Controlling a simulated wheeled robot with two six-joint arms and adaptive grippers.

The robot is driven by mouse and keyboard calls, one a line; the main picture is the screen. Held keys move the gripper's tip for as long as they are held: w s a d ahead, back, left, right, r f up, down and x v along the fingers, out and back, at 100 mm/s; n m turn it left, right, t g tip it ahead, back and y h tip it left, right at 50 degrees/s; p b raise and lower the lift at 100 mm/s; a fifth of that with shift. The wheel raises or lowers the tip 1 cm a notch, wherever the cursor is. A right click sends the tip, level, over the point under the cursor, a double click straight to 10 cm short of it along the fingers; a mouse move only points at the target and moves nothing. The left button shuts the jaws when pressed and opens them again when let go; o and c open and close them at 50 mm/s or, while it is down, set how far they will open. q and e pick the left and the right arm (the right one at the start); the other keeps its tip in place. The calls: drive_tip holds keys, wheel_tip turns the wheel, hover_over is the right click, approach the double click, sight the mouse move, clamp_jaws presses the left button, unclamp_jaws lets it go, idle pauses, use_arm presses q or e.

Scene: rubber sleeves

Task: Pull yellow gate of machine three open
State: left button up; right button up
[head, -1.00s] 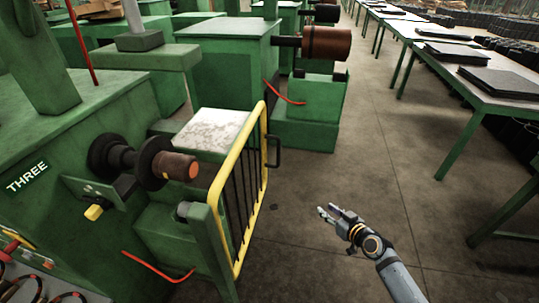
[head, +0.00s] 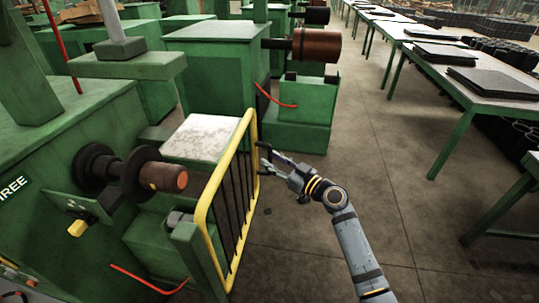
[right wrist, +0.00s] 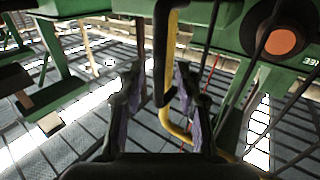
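The yellow gate (head: 223,166) with dark bars stands in front of the machine marked THREE (head: 12,186). The sign is partly cut off by the left edge of the head view. In the right wrist view the black handle (right wrist: 161,60) stands between the two spread fingers of my right gripper (right wrist: 158,95), with the yellow upright (right wrist: 172,45) just beyond. The fingers look apart from the handle. My left gripper is not in view.
A brown roller (head: 163,176) sticks out from the machine behind the gate. A green machine (head: 215,75) stands farther back. Tables with black sheets (head: 495,82) line the right side. The grey floor (head: 320,240) between the gate and tables is clear.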

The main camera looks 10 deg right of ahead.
drive_tip(key=shift+x, duration=0.95)
clamp_jaws()
drive_tip(key=shift+f, duration=0.1)
